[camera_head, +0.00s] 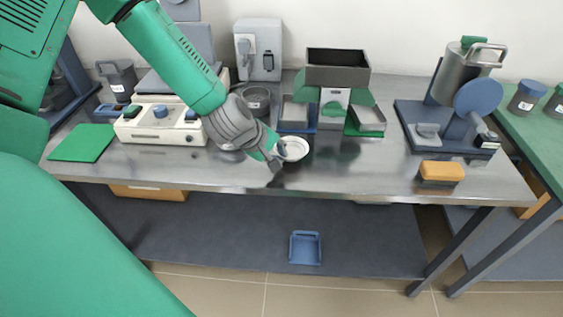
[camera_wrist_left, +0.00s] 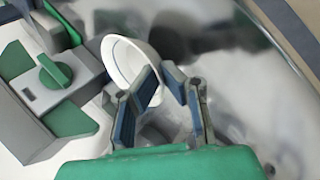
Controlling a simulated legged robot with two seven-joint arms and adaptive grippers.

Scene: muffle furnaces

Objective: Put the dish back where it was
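A small white round dish (camera_head: 295,148) is on the steel bench near the middle in the head view. It also shows in the left wrist view (camera_wrist_left: 121,60), partly hidden behind one finger. My left gripper (camera_head: 277,163) is low over the bench at the dish's left front side. In the left wrist view its blue-padded fingers (camera_wrist_left: 164,82) are apart with a narrow gap. The dish's rim is close to one finger; whether it lies between the fingers or touches one, I cannot tell. My right gripper is not in view.
A white control box with knobs (camera_head: 160,124) stands left of my gripper. A dark grey pot (camera_head: 257,101) and a balance-like device with a dark hopper (camera_head: 337,68) stand behind the dish. An orange-topped block (camera_head: 441,171) lies to the right. The bench front between is clear.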

